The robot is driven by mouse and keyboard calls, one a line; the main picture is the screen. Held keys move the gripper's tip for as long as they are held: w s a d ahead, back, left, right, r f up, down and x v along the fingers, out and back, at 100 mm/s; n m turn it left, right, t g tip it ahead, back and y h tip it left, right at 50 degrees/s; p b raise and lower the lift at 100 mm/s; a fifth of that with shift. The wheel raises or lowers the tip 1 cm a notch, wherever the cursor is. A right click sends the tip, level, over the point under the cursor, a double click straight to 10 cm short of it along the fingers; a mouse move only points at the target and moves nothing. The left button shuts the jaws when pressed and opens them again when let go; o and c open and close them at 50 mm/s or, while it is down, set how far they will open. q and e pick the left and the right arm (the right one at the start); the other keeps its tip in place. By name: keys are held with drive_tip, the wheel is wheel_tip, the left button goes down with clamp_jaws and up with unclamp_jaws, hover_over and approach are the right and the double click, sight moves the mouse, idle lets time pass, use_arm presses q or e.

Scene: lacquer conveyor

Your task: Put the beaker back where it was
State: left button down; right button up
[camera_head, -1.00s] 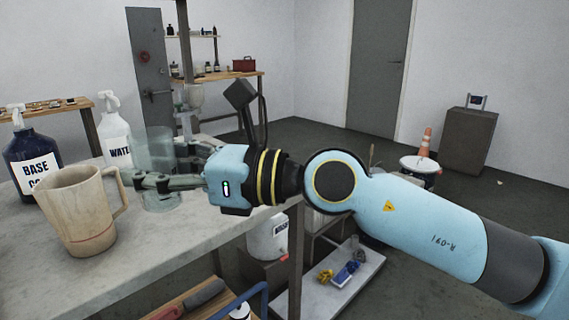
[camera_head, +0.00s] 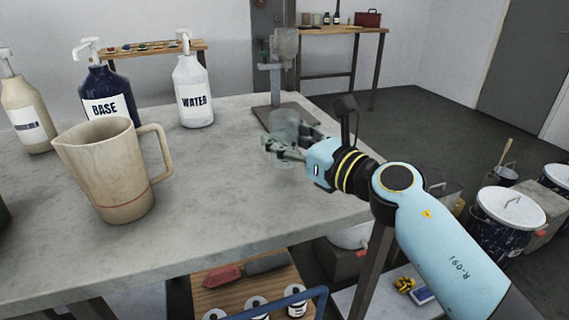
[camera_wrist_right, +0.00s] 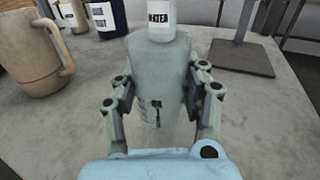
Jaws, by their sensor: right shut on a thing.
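The clear glass beaker (camera_head: 285,124) is held by my right gripper (camera_head: 277,146) over the right part of the grey table, near its edge. The beaker also shows upright in the right wrist view (camera_wrist_right: 158,70), between the two fingers of the gripper (camera_wrist_right: 158,100). The fingers are closed on its sides. I cannot tell whether its bottom touches the table top. My left gripper is not in view.
A beige pitcher (camera_head: 112,180) stands at the left front of the table (camera_head: 230,220). BASE (camera_head: 108,95) and WATER (camera_head: 193,92) pump bottles stand behind it. A stand (camera_head: 276,85) with a dark base is behind the beaker. The table's middle is clear.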

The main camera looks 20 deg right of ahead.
sight(293, 163)
wheel_tip(293, 163, down, 4)
drive_tip(key=shift+a+r+b, duration=0.1)
drive_tip(key=shift+b, duration=1)
drive_tip(key=shift+f, duration=0.2)
drive_tip(key=shift+r, duration=0.15)
drive_tip(key=shift+f, duration=0.2)
drive_tip(key=o, duration=1.3)
drive_tip(key=shift+r, duration=0.15)
